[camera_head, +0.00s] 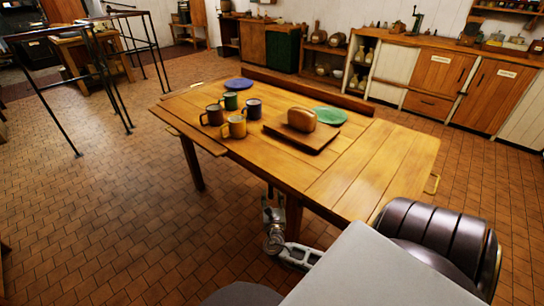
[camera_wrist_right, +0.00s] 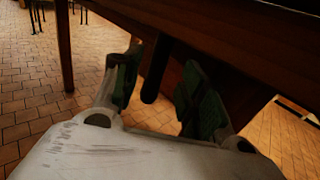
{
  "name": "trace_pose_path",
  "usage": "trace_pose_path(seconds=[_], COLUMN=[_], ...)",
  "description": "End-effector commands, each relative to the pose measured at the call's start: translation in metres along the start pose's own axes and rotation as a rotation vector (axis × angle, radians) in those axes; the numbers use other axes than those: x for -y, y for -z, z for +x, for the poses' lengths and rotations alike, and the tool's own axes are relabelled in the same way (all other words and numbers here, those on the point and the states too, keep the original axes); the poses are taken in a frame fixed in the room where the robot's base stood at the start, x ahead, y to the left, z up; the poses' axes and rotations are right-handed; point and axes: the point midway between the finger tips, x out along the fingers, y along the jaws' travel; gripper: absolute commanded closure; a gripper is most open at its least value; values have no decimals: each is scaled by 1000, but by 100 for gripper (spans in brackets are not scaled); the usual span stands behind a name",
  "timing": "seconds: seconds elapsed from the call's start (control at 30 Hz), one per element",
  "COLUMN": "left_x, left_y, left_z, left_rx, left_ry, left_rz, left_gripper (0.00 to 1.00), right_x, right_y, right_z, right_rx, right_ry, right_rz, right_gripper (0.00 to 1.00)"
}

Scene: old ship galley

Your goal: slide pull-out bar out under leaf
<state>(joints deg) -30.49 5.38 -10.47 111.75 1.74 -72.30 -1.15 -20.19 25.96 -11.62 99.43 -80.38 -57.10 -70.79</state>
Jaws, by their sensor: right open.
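My right gripper (camera_head: 272,203) is low beside the table's near edge, by a leg. In the right wrist view, its two green-padded fingers (camera_wrist_right: 160,88) are apart under the tabletop. A dark, round-ended piece (camera_wrist_right: 155,70) shows between them, with no clear grip on it; I cannot tell whether it is the pull-out bar. The bar is not clearly visible in the head view. My left gripper is out of view.
Several mugs (camera_head: 234,127), a loaf (camera_head: 302,119) on a board (camera_head: 318,143), a blue plate (camera_head: 239,83) and a green plate (camera_head: 329,116) are on the table. Table legs (camera_head: 193,165) limit room below. Tiled floor at left (camera_head: 80,210) is clear.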

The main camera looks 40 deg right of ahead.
Motion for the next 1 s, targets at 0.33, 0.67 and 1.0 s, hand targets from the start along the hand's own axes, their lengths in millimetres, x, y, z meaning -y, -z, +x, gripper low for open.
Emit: trace_pose_path(seconds=[0.33,0.67,1.0], left_x=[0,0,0], left_y=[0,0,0], left_z=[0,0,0], left_rx=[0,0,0], left_ry=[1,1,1], left_rz=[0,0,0], left_gripper=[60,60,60], right_x=[1,1,1], right_y=[1,1,1], right_z=[-47,-87,-99], right_rx=[-2,-1,-1], right_ry=[1,1,2], right_rz=[0,-1,0], right_gripper=[58,58,58])
